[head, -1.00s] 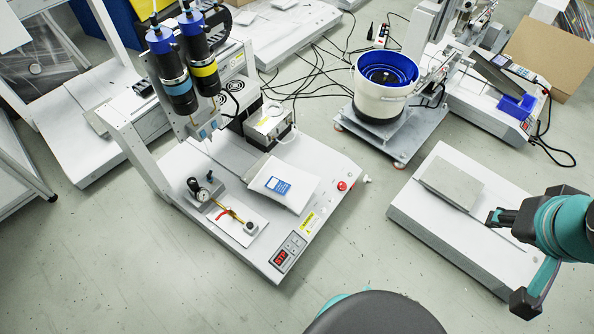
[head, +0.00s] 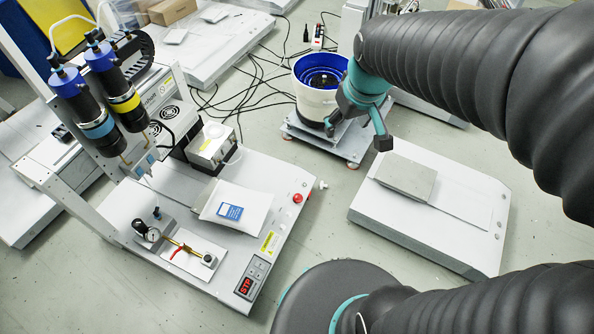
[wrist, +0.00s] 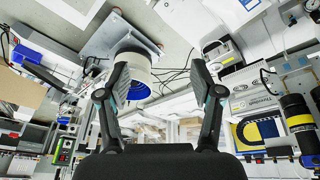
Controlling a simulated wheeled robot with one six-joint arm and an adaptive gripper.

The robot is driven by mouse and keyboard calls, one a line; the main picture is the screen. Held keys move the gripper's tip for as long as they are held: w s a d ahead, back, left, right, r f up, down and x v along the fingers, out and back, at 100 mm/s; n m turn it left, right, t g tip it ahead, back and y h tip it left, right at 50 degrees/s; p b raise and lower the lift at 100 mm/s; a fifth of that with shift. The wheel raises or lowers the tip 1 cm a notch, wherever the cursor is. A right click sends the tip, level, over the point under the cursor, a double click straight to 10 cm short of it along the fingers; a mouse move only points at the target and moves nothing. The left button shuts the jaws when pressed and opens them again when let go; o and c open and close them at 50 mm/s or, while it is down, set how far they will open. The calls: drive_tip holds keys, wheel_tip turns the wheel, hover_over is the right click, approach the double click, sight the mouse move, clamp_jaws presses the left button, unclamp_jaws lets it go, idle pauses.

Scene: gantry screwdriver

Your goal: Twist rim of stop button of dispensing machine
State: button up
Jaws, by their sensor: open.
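The dispensing machine (head: 225,250) stands at the left in the head view, with two dispensing cylinders over a white base. Its small red stop button (head: 297,198) sits near the base's right corner, next to a yellow label. My gripper (head: 356,134) is up and to the right of the button, apart from it, in front of the bowl feeder. Its two fingers are spread and empty; the wrist view also shows the open gripper (wrist: 158,75). I cannot make out the stop button in the wrist view.
The bowl feeder (head: 310,100) with a blue inside stands behind my gripper. A low white platform (head: 460,215) with a grey plate lies to the right. A strip of bare floor (head: 325,228) separates it from the dispensing machine. Black cables cross the floor behind.

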drive_tip(key=w+a+f+n+g, duration=0.1)
drive_tip(key=w+a+f+n, duration=0.1)
drive_tip(key=w+f, duration=0.5)
drive_tip(key=n+g+b, duration=0.2)
drive_tip(key=n+g, duration=0.1)
drive_tip(key=n, duration=0.2)
hover_over(298, 197)
drive_tip(key=w, duration=0.1)
wheel_tip(298, 197, down, 30)
drive_tip(key=f, duration=0.9)
drive_tip(key=f+b, duration=0.1)
drive_tip(key=f, duration=0.3)
drive_tip(key=shift+s+f, duration=0.35)
drive_tip(key=shift+s, duration=0.05)
